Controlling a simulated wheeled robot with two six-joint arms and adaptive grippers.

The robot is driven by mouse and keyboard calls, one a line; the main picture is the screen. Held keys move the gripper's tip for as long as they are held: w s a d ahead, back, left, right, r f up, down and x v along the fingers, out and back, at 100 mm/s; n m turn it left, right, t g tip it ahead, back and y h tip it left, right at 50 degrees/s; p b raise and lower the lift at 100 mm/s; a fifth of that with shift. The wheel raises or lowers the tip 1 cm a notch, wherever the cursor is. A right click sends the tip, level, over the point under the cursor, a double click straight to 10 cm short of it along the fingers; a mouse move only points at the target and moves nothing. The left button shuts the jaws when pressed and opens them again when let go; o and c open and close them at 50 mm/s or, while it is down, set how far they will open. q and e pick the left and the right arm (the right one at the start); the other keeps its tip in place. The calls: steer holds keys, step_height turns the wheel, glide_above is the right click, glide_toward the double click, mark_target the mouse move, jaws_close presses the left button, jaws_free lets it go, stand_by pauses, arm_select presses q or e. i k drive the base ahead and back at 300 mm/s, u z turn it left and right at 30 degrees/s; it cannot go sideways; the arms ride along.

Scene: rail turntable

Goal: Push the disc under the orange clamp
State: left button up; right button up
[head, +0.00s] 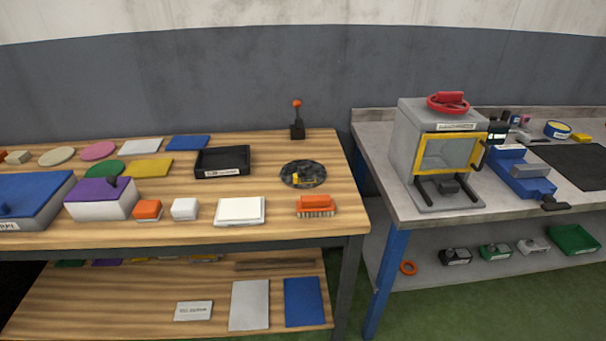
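A dark mottled round disc (315,177) lies near the right end of the wooden table, with a small yellow piece (298,179) on it. Behind it, apart from it, stands a small black upright device with an orange ball on top (297,117); I cannot tell if this is the orange clamp. Flat cream (56,156), pink (100,151) and green (104,168) discs lie at the table's left. Neither of my grippers is in view.
A black tray (222,172), a white plate (240,210) and an orange brush (316,205) surround the dark disc. Blue and purple-topped boxes stand left. A grey cabinet (411,150) stands on the right bench, across a gap. Bare wood shows between the dark disc and the upright device.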

mark_target(305, 168)
steer(key=u, duration=1.5)
steer(key=i, duration=1.15)
steer(key=z, duration=1.75)
